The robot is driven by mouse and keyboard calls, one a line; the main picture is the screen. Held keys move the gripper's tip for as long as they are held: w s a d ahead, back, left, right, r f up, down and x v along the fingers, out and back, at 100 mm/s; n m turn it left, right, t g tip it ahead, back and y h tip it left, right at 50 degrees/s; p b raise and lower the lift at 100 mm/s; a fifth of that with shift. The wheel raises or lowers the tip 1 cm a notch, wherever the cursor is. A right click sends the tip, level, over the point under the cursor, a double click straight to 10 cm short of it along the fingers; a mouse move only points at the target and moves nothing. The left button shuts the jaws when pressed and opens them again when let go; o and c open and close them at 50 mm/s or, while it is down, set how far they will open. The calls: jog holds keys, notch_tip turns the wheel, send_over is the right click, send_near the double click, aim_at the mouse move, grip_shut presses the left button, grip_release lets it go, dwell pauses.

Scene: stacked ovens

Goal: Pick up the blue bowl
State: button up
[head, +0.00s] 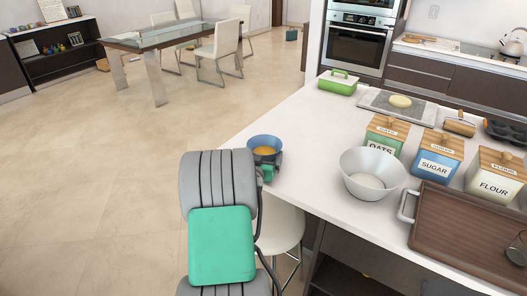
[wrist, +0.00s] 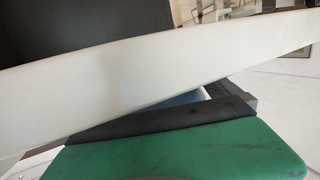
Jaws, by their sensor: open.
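The blue bowl (head: 264,142), with yellow-orange contents, is at the left edge of the white counter in the head view. My gripper (head: 267,160) is right at its near side, at the end of my grey and green arm. The gripper hides the bowl's lower part, and I cannot tell whether they touch. In the wrist view, a small blue patch (wrist: 188,97), probably the bowl, shows behind the dark fingers. The gripper is open.
A white stool (head: 282,225) stands below the counter edge, close to my arm. A pale curved band (wrist: 130,88) fills much of the wrist view. A metal bowl (head: 372,173), canisters and a brown tray (head: 465,235) stand to the right. The counter (head: 310,130) is clear beyond the blue bowl.

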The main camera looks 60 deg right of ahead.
jog(key=shift+x, duration=0.75)
jog(key=shift+c, duration=0.2)
jog(key=shift+s, duration=0.1)
jog(key=c, duration=1.2)
jog(key=shift+r, duration=0.1)
jog(key=shift+c, duration=0.5)
jog(key=shift+r, duration=0.1)
